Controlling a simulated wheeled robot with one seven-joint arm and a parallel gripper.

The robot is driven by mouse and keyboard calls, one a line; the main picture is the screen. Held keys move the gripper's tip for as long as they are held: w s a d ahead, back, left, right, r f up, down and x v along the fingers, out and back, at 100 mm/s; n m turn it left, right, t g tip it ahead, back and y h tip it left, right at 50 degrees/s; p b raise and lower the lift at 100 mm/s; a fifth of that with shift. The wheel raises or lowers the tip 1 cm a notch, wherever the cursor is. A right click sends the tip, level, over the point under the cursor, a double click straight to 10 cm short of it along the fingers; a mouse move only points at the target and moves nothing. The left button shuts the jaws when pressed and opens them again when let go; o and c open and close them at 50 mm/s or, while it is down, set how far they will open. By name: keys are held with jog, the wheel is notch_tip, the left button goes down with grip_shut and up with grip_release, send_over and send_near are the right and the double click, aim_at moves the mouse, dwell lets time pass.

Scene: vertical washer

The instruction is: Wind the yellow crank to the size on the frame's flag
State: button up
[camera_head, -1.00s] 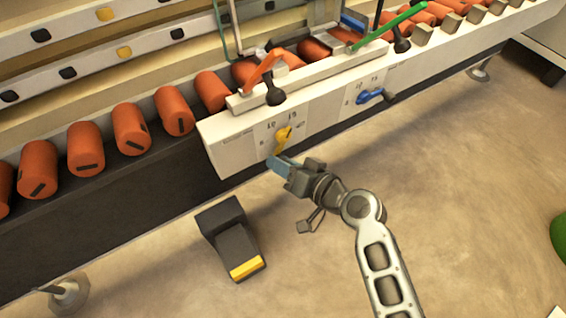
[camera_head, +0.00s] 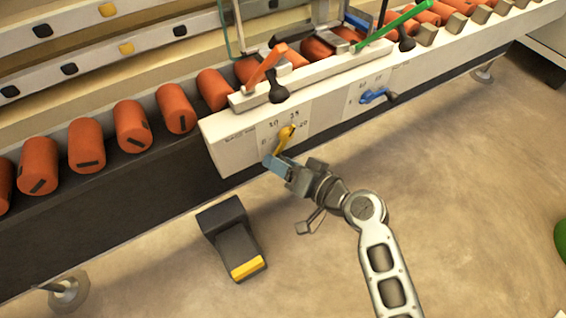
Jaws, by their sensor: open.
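The yellow crank (camera_head: 286,135) sits on a white dial plate on the front of the machine's white panel (camera_head: 226,140). Its arm slants down and to the left from the hub. Numbers are printed around it; I make out 10, 15 and 20, though they are small and blurred. My gripper (camera_head: 271,162) has light blue fingertips and is open at the crank's lower end. I cannot tell whether the fingers touch the crank. The frame's flag with a size on it cannot be made out.
A blue crank (camera_head: 375,95) is on the same panel to the right. An orange lever (camera_head: 264,68) and a green lever (camera_head: 393,27) rise above it. Orange rollers (camera_head: 86,145) line the conveyor. A black pedal with a yellow edge (camera_head: 248,268) stands on the floor.

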jog(key=p+v, duration=0.1)
jog(key=v, duration=0.7)
jog(key=shift+p, duration=0.3)
jog(key=shift+w, duration=0.1)
